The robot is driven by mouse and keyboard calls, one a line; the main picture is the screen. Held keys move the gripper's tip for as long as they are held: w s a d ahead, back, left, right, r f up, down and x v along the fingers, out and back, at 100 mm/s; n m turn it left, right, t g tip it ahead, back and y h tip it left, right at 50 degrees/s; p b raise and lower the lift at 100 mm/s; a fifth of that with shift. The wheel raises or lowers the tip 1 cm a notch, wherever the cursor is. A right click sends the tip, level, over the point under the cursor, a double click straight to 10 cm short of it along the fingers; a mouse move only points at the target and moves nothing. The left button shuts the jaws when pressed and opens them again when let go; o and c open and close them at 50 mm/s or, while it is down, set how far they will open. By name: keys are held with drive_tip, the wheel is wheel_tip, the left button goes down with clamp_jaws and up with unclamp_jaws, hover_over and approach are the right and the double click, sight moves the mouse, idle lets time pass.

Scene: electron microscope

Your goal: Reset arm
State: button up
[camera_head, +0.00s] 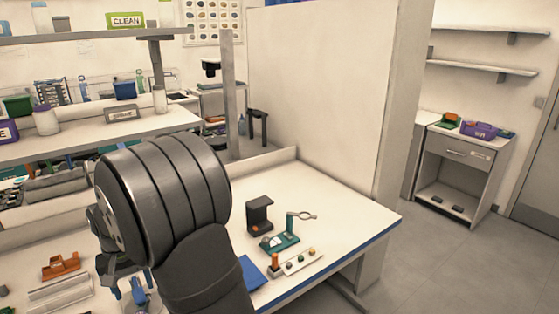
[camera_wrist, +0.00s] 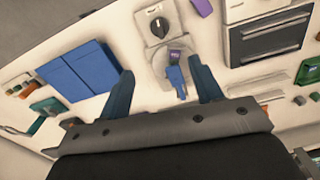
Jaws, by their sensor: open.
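My gripper (camera_wrist: 161,66) is open in the wrist view, with its two dark blue fingers spread wide and nothing held between them. It points down over the bench. Beyond the gap lies a grey device with a round dark knob (camera_wrist: 159,27), and on it a small purple and blue piece (camera_wrist: 175,75). That piece shows between the fingers but looks apart from both. In the head view my gripper (camera_head: 132,290) is mostly hidden behind my own large dark wrist, low on the left.
A blue flat item (camera_wrist: 80,78) lies left of the fingers. A white boxy unit (camera_wrist: 268,38) stands right. In the head view, a black stand (camera_head: 259,215), a green-based holder (camera_head: 280,243) and an orange holder (camera_head: 61,265) sit on the white bench (camera_head: 345,212). Shelving stands behind.

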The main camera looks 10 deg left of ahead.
wheel_tip(320, 180, down, 17)
drive_tip(key=shift+f, duration=0.15)
idle(0.4)
idle(0.3)
